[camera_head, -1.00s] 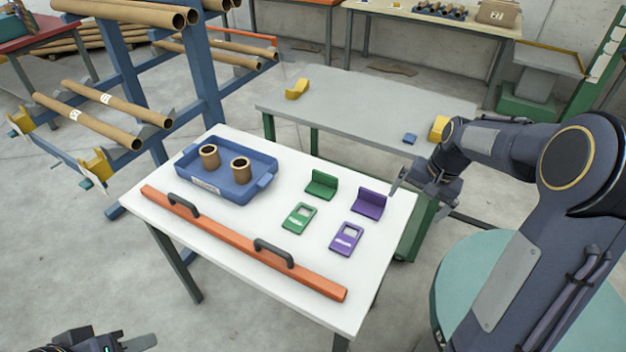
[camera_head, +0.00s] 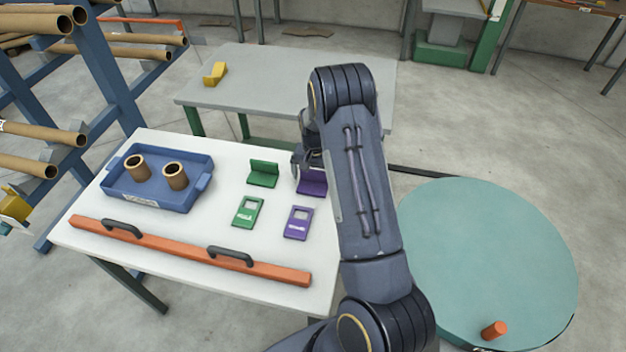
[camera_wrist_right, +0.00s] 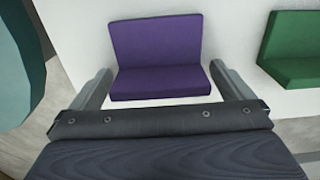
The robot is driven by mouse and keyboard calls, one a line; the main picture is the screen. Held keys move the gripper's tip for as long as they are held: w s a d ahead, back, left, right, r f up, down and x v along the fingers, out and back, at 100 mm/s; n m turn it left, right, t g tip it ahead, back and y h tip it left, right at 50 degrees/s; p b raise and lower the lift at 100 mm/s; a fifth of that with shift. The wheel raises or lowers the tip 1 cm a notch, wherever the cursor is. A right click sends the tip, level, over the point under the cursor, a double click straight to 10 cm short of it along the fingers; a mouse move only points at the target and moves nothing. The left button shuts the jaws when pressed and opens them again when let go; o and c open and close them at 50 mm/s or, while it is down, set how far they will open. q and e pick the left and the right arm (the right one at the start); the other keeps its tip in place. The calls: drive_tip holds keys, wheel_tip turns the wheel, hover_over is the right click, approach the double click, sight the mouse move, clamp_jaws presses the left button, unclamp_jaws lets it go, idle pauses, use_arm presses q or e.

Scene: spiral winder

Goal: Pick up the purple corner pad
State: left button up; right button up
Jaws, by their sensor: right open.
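The purple corner pad (camera_head: 311,183) is an L-shaped piece near the far right corner of the white table (camera_head: 180,238). My right arm partly covers it in the head view. In the right wrist view the purple corner pad (camera_wrist_right: 158,52) lies ahead of and between the two fingers of my right gripper (camera_wrist_right: 165,85). The right gripper is open, one finger on each side of the pad's near edge, and does not grip it. In the head view the right gripper (camera_head: 308,158) is at the pad's far side, mostly hidden by the arm. My left gripper does not show.
A green corner pad (camera_head: 263,174) stands just left of the purple one. Green (camera_head: 247,212) and purple (camera_head: 298,222) flat plates lie nearer. A blue tray (camera_head: 160,199) holds two brown tubes. An orange bar (camera_head: 180,249) with black handles lies along the near edge. A round teal table (camera_head: 490,260) is at right.

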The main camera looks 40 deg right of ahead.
drive_tip(key=shift+f, duration=0.25)
drive_tip(key=c, duration=0.9)
